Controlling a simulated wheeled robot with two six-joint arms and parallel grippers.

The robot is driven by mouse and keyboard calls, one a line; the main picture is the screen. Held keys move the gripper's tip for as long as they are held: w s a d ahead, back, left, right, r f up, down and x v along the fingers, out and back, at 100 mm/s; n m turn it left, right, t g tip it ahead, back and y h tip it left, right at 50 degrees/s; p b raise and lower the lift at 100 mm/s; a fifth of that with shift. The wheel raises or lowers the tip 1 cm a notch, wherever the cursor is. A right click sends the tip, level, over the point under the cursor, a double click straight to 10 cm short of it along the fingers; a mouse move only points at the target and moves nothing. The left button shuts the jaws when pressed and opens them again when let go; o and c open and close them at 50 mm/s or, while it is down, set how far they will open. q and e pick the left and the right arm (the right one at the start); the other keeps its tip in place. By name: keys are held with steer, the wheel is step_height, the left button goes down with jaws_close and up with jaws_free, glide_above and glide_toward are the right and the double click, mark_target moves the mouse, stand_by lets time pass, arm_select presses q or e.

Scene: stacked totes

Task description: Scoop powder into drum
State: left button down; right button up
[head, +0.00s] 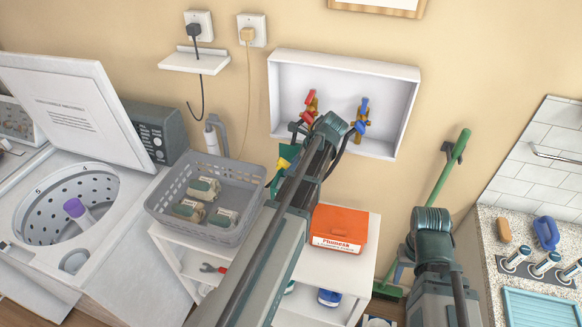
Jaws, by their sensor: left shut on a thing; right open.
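The washer drum (100,185) is at the left under a raised white lid (62,100). It is a pale perforated tub with a purple-topped post (76,209) in its middle. An orange box (338,228) with a printed white label band stands on the white shelf unit, right of my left arm. It is the likeliest powder box, but I see no powder. No scoop can be made out. My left arm crosses the middle of the view and its gripper is hidden. My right arm rises at the lower right and its gripper does not show.
A grey basket (165,208) with several small packets stands between washer and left arm. A yellow-and-green item (284,163) is partly behind that arm. A wall box (404,75) holds red and blue taps. A green-handled broom (447,172) leans right. A speckled counter (490,225) stands far right.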

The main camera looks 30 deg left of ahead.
arm_select(q)
steer(key=shift+f+b, duration=1.9)
steer(key=shift+f, duration=0.4)
step_height(320, 180, up, 12)
steer(key=p, duration=1.2)
steer(key=shift+r, duration=0.15)
steer(key=shift+s+f, duration=0.1)
steer(key=shift+f, duration=0.1)
